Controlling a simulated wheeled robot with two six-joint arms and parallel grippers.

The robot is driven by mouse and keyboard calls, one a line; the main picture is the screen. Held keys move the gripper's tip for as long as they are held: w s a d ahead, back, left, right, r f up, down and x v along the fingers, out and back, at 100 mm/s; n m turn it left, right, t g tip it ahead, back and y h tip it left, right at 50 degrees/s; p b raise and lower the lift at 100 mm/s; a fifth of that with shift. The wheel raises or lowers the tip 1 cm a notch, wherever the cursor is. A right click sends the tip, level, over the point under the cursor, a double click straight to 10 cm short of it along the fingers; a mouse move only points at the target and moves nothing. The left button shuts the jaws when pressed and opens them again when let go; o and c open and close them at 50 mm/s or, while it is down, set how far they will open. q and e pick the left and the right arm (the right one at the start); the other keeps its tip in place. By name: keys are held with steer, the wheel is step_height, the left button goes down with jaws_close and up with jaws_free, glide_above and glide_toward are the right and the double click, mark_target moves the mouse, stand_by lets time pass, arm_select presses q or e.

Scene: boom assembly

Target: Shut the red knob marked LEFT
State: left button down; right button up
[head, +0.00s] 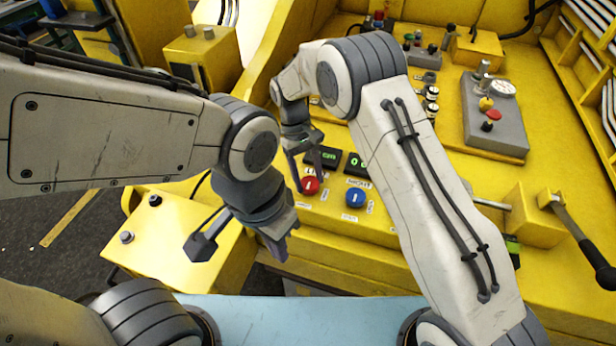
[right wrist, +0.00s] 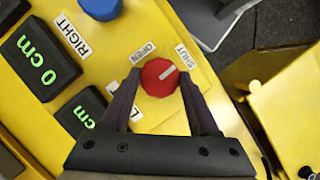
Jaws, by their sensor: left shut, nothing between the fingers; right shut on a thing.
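The red knob (head: 310,185) is on the yellow panel, left of a blue knob (head: 355,198). In the right wrist view the red knob (right wrist: 158,77) sits between the two fingers of my right gripper (right wrist: 160,95), which is shut on it. Its white pointer line is turned toward the SHUT label (right wrist: 186,56), away from the OPEN label (right wrist: 144,52). A label beside it, showing an L, is partly hidden by a finger. My right gripper also shows in the head view (head: 310,172). My left gripper (head: 276,250) is shut and empty, low at the left, apart from the knobs.
Two green-lit displays (head: 322,157) stand behind the knobs; one in the right wrist view reads 0 cm (right wrist: 42,60). A yellow box (head: 180,240) lies below my left arm. A grey block with buttons (head: 495,115) and a black-handled lever (head: 575,235) are at right.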

steer(key=shift+m, duration=0.5)
steer(key=o, duration=1.4)
steer(key=shift+c, duration=0.2)
steer(key=shift+w, duration=0.1)
steer(key=shift+w+a+r, duration=0.1)
steer(key=shift+w+r, duration=0.05)
steer(key=shift+r, duration=0.2)
steer(key=b+v, duration=0.2)
steer(key=v, duration=0.7)
steer(key=shift+r+b, duration=0.3)
steer(key=shift+r, duration=0.05)
